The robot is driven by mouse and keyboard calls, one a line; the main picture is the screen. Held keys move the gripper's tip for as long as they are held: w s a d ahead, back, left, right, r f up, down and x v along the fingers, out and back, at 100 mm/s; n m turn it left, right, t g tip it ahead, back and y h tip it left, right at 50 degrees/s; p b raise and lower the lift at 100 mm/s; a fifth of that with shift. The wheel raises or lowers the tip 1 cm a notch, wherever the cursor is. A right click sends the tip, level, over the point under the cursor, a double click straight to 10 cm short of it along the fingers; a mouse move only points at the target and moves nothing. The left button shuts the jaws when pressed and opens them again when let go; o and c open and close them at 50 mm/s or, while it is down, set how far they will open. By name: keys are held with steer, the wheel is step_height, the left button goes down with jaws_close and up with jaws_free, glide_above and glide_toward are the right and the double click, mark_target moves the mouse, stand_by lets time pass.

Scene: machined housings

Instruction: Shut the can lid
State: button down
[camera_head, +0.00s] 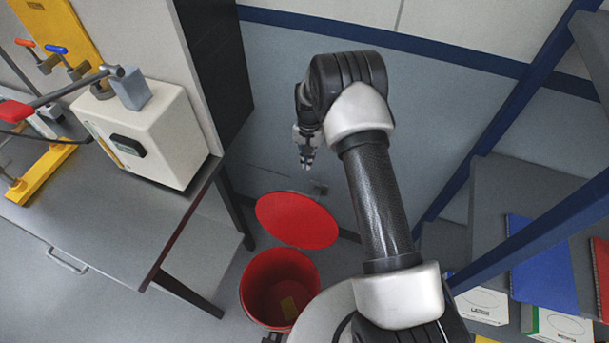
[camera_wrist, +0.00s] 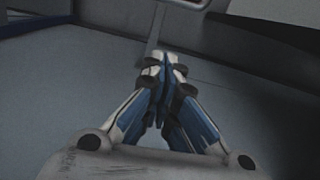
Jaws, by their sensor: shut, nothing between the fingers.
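The red can (camera_head: 279,288) stands on the floor beside the workbench, and its dark red inside shows. Its round red lid (camera_head: 297,220) is raised, tilted up at the back of the can, so the can is open. Something small and yellow lies inside at the bottom. My gripper (camera_head: 306,163) is above and behind the lid, near the wall, pointing down and apart from the lid. In the wrist view my gripper (camera_wrist: 163,65) has its fingertips together with nothing between them. I cannot make out the can or lid in the wrist view.
The grey workbench (camera_head: 110,220) with a white box-shaped device (camera_head: 150,133) stands to the left of the can. A blue-framed shelf (camera_head: 560,235) with a blue folder (camera_head: 541,262) and boxes is on the right. The wall (camera_head: 300,100) is close behind the lid.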

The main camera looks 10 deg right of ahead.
step_height(320, 180, down, 10)
steer(key=b, duration=0.3)
steer(key=shift+s+a+r, duration=0.3)
steer(key=shift+s+a, duration=0.05)
steer(key=shift+s, duration=0.25)
steer(key=shift+s+a+r, duration=0.25)
steer(key=shift+s+a, duration=0.15)
steer(key=shift+s, duration=0.2)
steer(key=shift+s+a+r, duration=0.3)
steer(key=shift+s+a, duration=0.05)
steer(key=shift+s, duration=0.25)
steer(key=shift+s, duration=0.1)
